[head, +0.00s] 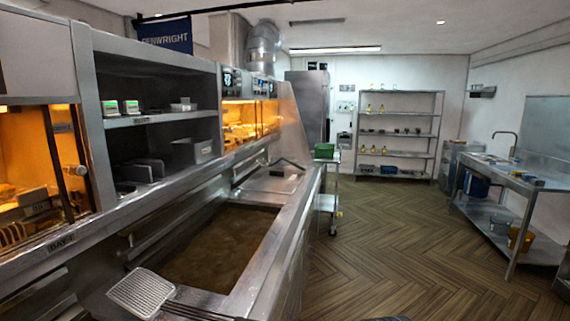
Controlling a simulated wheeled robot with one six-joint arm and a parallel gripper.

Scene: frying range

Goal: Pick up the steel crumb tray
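I cannot tell for sure which thing is the steel crumb tray. A flat, perforated steel piece (141,292) rests on the near left corner of the fryer's rim, at the front edge of the dark oil vat (222,245).
The steel fryer counter runs along the left, with lit glass warming cabinets (250,118) behind it. A small trolley with a green bin (324,151) stands at its far end. A steel sink table (500,176) is at right. The wooden floor (400,240) between is clear.

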